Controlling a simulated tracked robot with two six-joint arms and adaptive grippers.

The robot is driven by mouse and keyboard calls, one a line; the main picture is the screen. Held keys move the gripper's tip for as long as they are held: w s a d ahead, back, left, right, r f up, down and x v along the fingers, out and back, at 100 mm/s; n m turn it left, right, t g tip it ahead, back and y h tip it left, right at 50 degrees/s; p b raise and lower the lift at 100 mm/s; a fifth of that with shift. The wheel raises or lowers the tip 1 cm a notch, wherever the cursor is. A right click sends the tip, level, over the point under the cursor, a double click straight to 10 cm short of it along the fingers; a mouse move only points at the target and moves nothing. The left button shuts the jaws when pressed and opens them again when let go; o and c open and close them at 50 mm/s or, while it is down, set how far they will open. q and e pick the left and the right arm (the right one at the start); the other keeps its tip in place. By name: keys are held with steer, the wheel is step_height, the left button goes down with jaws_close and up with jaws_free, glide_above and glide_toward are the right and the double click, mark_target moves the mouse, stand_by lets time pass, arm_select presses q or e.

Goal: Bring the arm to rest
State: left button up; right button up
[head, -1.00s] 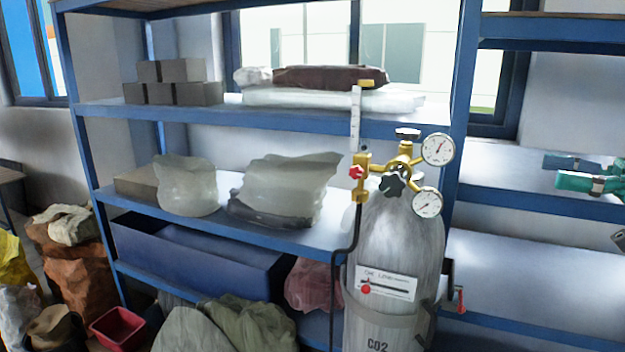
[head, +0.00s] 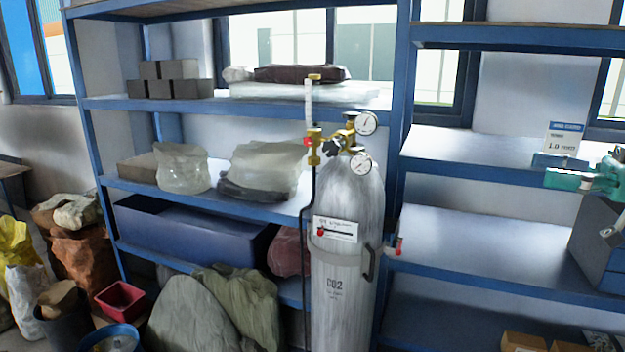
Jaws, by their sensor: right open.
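My right gripper (head: 552,170) is at the right edge of the head view, its teal fingers pointing left. It is open, with a gap between its fingers, and I see nothing held in it. It appears in front of the right shelf unit's middle board (head: 480,154), just below a white label card (head: 563,142). I cannot tell how far it is from the shelf. My left gripper is not in view.
A grey CO2 cylinder (head: 345,262) with two gauges and a brass valve (head: 314,147) stands before the blue shelves at centre. A dark blue box (head: 592,250) is on the lower right shelf. Bins, sacks and a red tub (head: 120,300) are at lower left.

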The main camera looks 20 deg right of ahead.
steer(key=w+d+f+m+h, duration=0.1)
steer(key=w+f+m+h, duration=0.1)
steer(key=w+f+m, duration=0.5)
steer(key=w+d+f+m+h, duration=0.15)
steer(key=w+f+m, duration=0.25)
steer(key=w+f, duration=0.7)
steer(key=a+f+m+g+h, duration=0.15)
steer(key=a+f, duration=0.25)
steer(key=f, duration=0.6)
steer(key=a+f+m+g, duration=0.2)
steer(key=a+f, duration=0.1)
steer(key=f, duration=0.6)
steer(key=a+f+m+g+h, duration=0.1)
steer(key=a+f, duration=0.3)
steer(key=f, duration=0.6)
steer(key=s+a+f+g+h+b, duration=0.1)
steer(key=s+a+f+g, duration=0.2)
steer(key=s+a+f, duration=0.45)
steer(key=s+a+f+g+h, duration=0.25)
steer(key=s+a+f, duration=0.25)
steer(key=a+f, duration=0.55)
steer(key=s+a+f+n+g, duration=0.1)
steer(key=s+a+f+n, duration=0.1)
steer(key=s+a, duration=0.3)
steer(key=s+a+f+n+g, duration=0.1)
steer(key=s+a+f, duration=0.3)
steer(key=s, duration=0.7)
steer(key=shift+s+a+n+b, duration=0.3)
steer(key=shift+a+n, duration=0.35)
steer(key=shift+a, duration=0.25)
